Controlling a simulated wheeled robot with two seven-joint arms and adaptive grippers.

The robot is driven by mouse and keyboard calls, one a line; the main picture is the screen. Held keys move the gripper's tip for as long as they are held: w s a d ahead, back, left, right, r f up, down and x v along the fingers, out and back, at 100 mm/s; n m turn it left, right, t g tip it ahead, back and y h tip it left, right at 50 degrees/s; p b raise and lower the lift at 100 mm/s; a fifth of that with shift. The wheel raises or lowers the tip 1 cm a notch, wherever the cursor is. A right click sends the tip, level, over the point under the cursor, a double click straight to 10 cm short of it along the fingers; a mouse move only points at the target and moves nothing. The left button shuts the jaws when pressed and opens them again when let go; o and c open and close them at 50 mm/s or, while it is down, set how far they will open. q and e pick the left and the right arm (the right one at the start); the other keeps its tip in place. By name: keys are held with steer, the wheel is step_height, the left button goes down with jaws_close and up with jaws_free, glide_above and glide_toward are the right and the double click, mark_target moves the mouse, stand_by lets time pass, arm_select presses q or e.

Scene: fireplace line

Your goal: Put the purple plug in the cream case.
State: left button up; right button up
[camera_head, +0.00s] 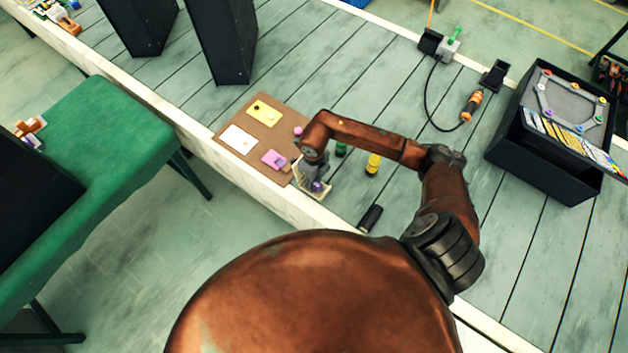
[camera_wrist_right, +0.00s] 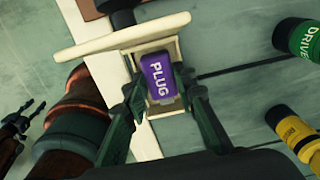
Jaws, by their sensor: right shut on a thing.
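The purple plug (camera_wrist_right: 158,77), marked PLUG, sits between the fingers of my right gripper (camera_wrist_right: 160,92) in the right wrist view. The gripper is shut on it. The plug is over or within the cream case's open compartment; how deep it sits I cannot tell. The cream case (camera_wrist_right: 122,37) has its lid swung open. In the head view, the cream case (camera_head: 312,190) is at the table's near edge with the purple plug (camera_head: 318,186) at it, below my right gripper (camera_head: 314,178). A dark claw at the wrist view's left edge looks like my left gripper (camera_wrist_right: 22,120), its jaws unclear.
A brown mat (camera_head: 228,135) with yellow, white and pink pieces lies left of the case. A green cylinder (camera_head: 341,150), a yellow cylinder (camera_head: 373,165) and a black one (camera_head: 370,218) stand or lie to the right. A black bin (camera_head: 545,160) is farther right.

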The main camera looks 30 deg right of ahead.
steer(key=shift+f, duration=0.4)
steer(key=o, duration=0.8)
steer(key=shift+o, duration=0.7)
steer(key=o, duration=0.4)
steer(key=shift+r, duration=0.15)
steer(key=shift+r+p, duration=2.35)
steer(key=shift+r, duration=1.55)
steer(key=shift+f, duration=0.1)
